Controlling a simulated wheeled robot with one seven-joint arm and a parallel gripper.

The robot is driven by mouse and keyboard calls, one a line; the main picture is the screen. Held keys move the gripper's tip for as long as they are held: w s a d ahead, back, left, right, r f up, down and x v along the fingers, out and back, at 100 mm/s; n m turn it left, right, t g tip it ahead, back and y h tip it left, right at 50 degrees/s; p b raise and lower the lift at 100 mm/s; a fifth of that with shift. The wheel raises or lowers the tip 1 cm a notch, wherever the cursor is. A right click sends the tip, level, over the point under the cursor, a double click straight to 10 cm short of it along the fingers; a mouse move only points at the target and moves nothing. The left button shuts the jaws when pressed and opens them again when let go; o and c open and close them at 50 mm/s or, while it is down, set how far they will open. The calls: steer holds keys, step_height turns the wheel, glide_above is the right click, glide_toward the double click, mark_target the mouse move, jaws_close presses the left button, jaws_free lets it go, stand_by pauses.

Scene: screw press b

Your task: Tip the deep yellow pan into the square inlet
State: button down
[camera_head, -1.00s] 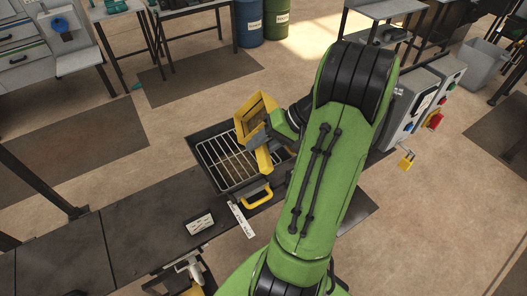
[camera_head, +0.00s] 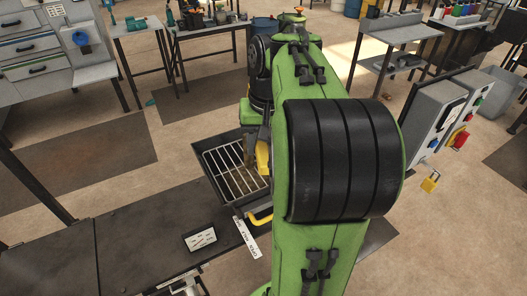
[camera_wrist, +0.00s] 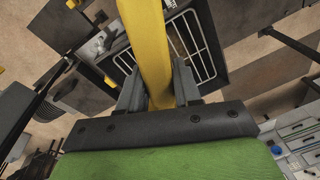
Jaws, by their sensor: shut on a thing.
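The square inlet (camera_head: 207,178) is a dark-framed opening with a pale wire grate, left of my arm in the head view. Its grate also shows in the wrist view (camera_wrist: 205,62). My gripper (camera_wrist: 158,88) is shut on a yellow bar of the deep yellow pan (camera_wrist: 148,42), which runs up out of the wrist view. In the head view only a narrow yellow part of the pan (camera_head: 262,158) shows at the inlet's right side. My arm hides the rest, so I cannot tell its tilt or contents.
A yellow handle (camera_head: 260,218) is at the inlet's near edge, beside a white label strip (camera_head: 245,236). A dark bench (camera_head: 150,225) extends left. A grey control box (camera_head: 425,125) with coloured buttons stands right of my arm. Brownish material shows beneath the grate.

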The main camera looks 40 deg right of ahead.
steer(key=shift+w+f+g+h+b, duration=0.2)
steer(key=shift+g+h+b, duration=0.2)
steer(key=shift+b, duration=0.75)
steer(key=shift+a+b, duration=0.1)
steer(key=shift+b, duration=0.25)
steer(key=shift+a+r+b, duration=0.1)
steer(key=shift+a+b, duration=0.05)
steer(key=shift+b, duration=0.2)
steer(key=shift+w+a+r+p, duration=0.25)
steer(key=shift+r+p, duration=0.2)
steer(key=shift+p, duration=0.45)
steer(key=shift+h+p, duration=0.4)
steer(key=shift+p, duration=0.4)
steer(key=shift+g+p, duration=0.4)
steer(key=shift+p, duration=0.35)
steer(key=p, duration=0.1)
steer(key=h+p, duration=0.1)
steer(key=p, duration=0.1)
steer(key=shift+w+a+g, duration=0.1)
steer(key=shift+a+g, duration=0.15)
steer(key=shift+g, duration=0.05)
steer(key=shift+f, duration=0.1)
